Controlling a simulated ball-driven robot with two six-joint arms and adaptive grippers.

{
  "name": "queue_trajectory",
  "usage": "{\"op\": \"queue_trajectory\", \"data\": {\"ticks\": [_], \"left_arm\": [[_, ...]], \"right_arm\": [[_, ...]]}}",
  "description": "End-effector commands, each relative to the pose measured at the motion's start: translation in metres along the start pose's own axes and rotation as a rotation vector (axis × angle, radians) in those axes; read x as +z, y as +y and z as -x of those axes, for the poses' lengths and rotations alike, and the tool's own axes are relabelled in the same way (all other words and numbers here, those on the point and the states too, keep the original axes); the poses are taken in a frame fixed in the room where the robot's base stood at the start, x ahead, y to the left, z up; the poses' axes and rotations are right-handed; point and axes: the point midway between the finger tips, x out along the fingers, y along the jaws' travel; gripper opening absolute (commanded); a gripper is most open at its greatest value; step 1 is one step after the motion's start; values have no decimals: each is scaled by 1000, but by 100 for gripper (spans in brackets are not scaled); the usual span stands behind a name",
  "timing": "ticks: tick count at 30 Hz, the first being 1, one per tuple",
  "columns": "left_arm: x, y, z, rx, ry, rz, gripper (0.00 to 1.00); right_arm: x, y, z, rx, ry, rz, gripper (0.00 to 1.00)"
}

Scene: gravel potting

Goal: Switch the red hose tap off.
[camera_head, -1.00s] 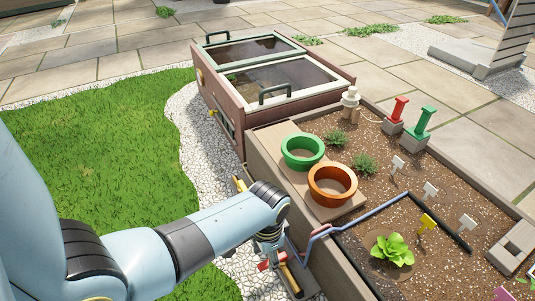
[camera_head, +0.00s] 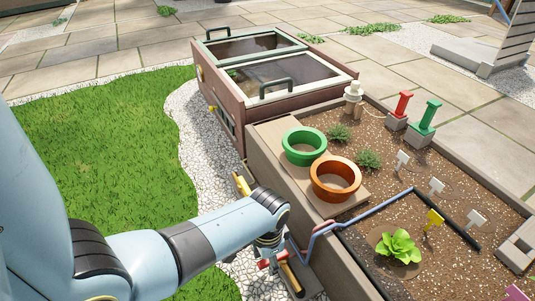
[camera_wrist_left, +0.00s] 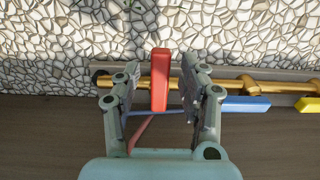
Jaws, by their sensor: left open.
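The red hose tap handle (camera_wrist_left: 160,78) shows in the left wrist view, standing crosswise to a brass pipe (camera_wrist_left: 186,84). My left gripper (camera_wrist_left: 162,72) is open, with one finger on each side of the red handle; I cannot tell whether either finger touches it. In the head view a small part of the red handle (camera_head: 264,264) shows below my left gripper (camera_head: 272,248), beside the bed's outer wall. A blue handle (camera_wrist_left: 246,104) and a yellow handle (camera_wrist_left: 308,104) lie along the pipe to the right. My right gripper is not in view.
The raised bed's wooden wall (camera_head: 345,265) stands right of the gripper, with a bluish hose (camera_head: 372,211) over it. A green pot (camera_head: 304,146) and an orange pot (camera_head: 336,178) stand on the bed's corner. White gravel (camera_head: 205,150) and lawn (camera_head: 110,140) lie left.

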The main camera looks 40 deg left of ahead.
Motion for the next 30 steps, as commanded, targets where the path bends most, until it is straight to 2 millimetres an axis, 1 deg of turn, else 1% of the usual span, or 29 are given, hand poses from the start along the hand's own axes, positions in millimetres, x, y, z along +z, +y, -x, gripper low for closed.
{"op": "queue_trajectory", "data": {"ticks": [7, 8, 17, 30], "left_arm": [[0, 0, 0, 0, 1, 0, 42], [0, 0, 0, 0, 1, 0, 40], [0, 0, 0, 0, 1, 0, 0], [0, 0, 0, 0, 1, 2, 0]], "right_arm": [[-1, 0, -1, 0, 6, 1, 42], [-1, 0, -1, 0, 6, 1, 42], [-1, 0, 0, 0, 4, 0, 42], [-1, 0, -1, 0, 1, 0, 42]]}}
